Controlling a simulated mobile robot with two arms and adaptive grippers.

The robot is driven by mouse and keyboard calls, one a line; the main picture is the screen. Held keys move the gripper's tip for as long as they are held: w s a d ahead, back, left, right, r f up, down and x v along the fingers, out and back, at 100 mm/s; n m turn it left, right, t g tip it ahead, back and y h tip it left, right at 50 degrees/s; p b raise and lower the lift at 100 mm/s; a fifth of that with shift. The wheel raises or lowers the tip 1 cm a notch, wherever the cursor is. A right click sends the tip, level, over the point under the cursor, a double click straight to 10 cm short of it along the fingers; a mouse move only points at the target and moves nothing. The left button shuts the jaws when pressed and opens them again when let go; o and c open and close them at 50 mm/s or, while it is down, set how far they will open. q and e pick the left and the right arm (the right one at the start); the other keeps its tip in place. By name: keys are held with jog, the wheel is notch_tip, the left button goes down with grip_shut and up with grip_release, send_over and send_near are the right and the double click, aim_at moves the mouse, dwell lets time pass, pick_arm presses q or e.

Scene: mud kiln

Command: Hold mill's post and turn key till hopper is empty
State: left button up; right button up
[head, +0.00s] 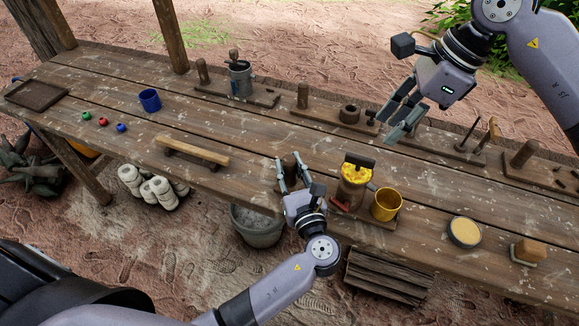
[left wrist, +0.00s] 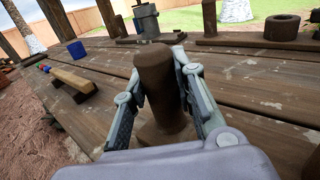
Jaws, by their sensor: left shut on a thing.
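The mill (head: 353,188) is a brown drum on a board near the table's front edge. Its hopper (head: 352,173) shows yellow contents, with a dark bar-shaped key (head: 360,159) across the top. The brown upright post (left wrist: 155,85) stands to its left. My left gripper (head: 292,168) is shut around the post, one finger on each side, as the left wrist view (left wrist: 156,85) also shows. My right gripper (head: 396,117) is open and empty, above the table behind and right of the mill. A yellow cup (head: 387,204) stands right of the mill.
A round dish of pale yellow stuff (head: 465,232) and a wooden block (head: 528,251) lie to the right. Boards with pegs line the back edge. A wooden bar (head: 193,150), blue mug (head: 149,100) and small coloured balls (head: 103,121) are left. A bucket (head: 257,227) stands below.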

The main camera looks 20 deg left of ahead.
pick_arm(q)
grip_shut()
dwell(0.7)
